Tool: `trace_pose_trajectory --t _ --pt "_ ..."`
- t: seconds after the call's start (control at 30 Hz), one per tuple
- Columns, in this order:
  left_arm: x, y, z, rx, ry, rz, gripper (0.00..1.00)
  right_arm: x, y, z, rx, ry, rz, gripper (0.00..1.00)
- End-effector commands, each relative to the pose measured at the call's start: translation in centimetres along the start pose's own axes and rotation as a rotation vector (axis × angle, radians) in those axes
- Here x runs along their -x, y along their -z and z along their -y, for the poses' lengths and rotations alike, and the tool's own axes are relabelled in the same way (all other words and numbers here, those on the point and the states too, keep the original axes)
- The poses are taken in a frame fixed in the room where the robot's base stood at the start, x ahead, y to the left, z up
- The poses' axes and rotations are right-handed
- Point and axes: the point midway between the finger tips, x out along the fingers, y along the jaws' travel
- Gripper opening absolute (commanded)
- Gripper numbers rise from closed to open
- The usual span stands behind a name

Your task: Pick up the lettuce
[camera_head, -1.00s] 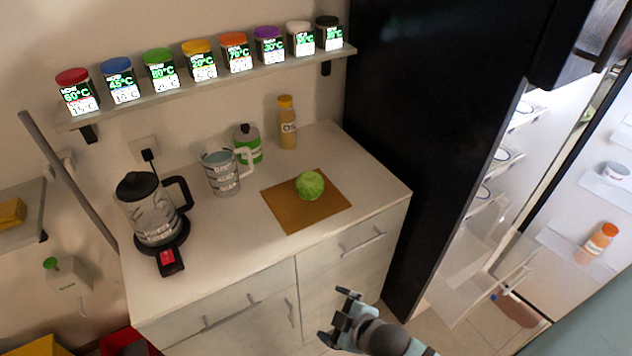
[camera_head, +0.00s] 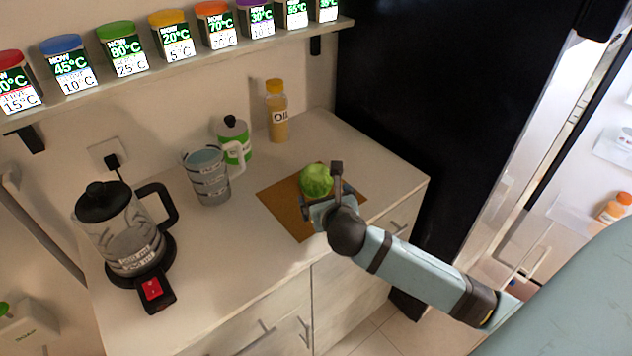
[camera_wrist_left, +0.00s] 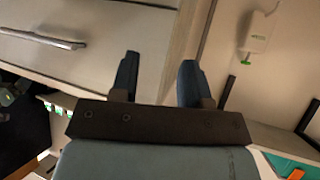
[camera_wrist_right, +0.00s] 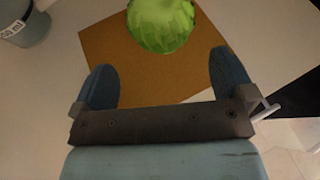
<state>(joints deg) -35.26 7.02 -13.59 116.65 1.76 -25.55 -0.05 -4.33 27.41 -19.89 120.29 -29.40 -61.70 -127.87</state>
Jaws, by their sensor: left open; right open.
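The lettuce (camera_head: 316,179) is a round green head on a brown cutting board (camera_head: 283,205) on the counter. My right gripper (camera_head: 322,187) is open at the near side of the lettuce, over the board. In the right wrist view the lettuce (camera_wrist_right: 161,24) lies just beyond and between the open fingertips of the right gripper (camera_wrist_right: 160,75), with nothing held. My left gripper shows only in the left wrist view (camera_wrist_left: 157,75), open and empty in front of a drawer front. The left arm is not in the head view.
A kettle (camera_head: 118,235), a measuring cup (camera_head: 207,176), a green-white bottle (camera_head: 234,140) and an oil bottle (camera_head: 277,112) stand on the counter (camera_head: 235,265). A shelf with several labelled spice jars hangs above. A black fridge (camera_head: 440,90) stands right. The counter's front middle is clear.

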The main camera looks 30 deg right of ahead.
Motion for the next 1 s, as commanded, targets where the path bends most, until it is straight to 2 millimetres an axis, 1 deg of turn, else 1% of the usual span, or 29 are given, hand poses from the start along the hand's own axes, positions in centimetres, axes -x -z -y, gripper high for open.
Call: trace_pose_trajectory --t 0.03,0.13,0.2,0.37,0.47,0.6,0.7,0.8,0.97,1.0 --pt "-0.1 -0.1 0.0 0.001 0.0 0.001 0.43 -1.1 0.1 0.0 -0.001 0.002 0.0 1.0" --pt "-0.2 -0.2 0.1 0.002 0.001 0.001 0.43 -2.7 0.1 0.0 -0.002 0.001 -0.001 1.0" --pt "-0.3 -0.2 0.2 0.002 0.002 0.0 0.43 -3.5 0.0 0.0 -0.003 -0.001 0.0 1.0" --pt "-0.5 -0.1 0.3 0.002 0.004 -0.001 0.43 -4.5 0.1 0.0 -0.003 0.0 -0.001 1.0" --pt "-0.6 -0.3 0.4 0.002 0.004 0.0 0.43 -5.7 0.0 0.2 -0.004 -0.001 -0.001 1.0" --pt "-0.7 -0.5 0.4 0.003 0.004 0.003 0.43 -7.9 0.0 0.4 -0.005 -0.001 -0.002 1.0" --pt "-0.8 -0.6 0.4 0.004 0.004 0.004 0.43 -8.9 -0.1 0.4 -0.004 -0.002 -0.001 1.0" --pt "-0.8 -0.5 0.5 0.004 0.004 0.005 0.43 -9.4 -0.1 0.4 -0.003 -0.002 -0.002 1.0" --pt "-0.7 -0.4 0.4 0.004 0.003 0.003 0.43 -9.4 -0.1 0.4 -0.002 -0.002 -0.002 1.0" --pt "-0.7 -0.4 0.4 0.004 0.003 0.003 0.43 -9.3 -0.1 0.4 -0.002 -0.002 -0.002 0.98"
